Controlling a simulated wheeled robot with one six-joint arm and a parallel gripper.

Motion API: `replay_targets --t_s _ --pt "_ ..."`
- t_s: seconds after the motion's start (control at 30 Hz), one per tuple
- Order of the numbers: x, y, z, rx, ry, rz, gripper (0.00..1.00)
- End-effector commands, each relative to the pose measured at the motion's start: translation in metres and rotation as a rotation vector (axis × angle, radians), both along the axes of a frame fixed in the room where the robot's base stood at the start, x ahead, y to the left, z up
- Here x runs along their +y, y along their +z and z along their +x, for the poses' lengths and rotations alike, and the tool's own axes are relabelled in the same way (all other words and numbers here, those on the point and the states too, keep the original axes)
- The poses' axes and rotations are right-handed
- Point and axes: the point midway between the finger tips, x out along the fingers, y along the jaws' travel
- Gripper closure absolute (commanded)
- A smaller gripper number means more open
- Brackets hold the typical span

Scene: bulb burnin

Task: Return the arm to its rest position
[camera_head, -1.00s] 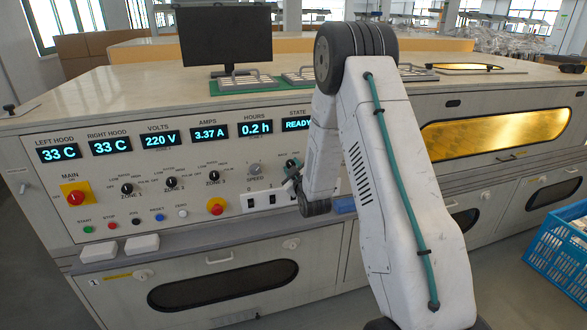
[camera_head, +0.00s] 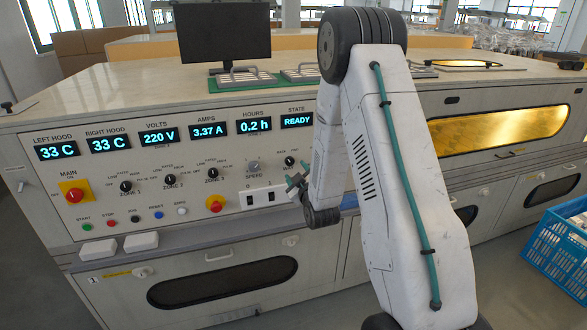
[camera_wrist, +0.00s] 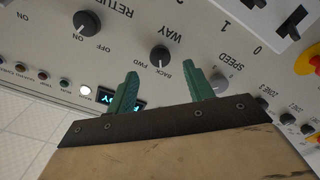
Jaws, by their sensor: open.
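My gripper (camera_head: 296,182) is small in the head view, in front of the control panel (camera_head: 110,180) below the READY display, partly hidden by my arm. In the wrist view its two green fingers (camera_wrist: 160,82) are spread apart with nothing between them. The black WAY knob (camera_wrist: 160,57), marked BACK and FWD, shows just beyond the fingertips, apparently with a gap. My arm is folded, with its elbow high at the top of the head view and its forearm hanging down towards the panel.
The READY display (camera_head: 296,121) and hours display (camera_head: 253,126) are lit. A grey SPEED knob (camera_wrist: 220,82) and a RETURN knob (camera_wrist: 86,22) flank the WAY knob. A monitor (camera_head: 225,35) stands on the bench top. A blue crate (camera_head: 560,255) is on the floor at right.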

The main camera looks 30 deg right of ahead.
Motion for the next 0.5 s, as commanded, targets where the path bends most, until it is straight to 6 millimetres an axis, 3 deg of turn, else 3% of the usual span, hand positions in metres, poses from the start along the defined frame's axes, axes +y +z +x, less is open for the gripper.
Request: replay_targets --t_s 0.2,0.5 --pt "0.005 0.0 -0.017 0.001 -0.001 0.0 0.48" --pt "0.005 0.0 -0.018 0.0 0.0 0.0 0.48"
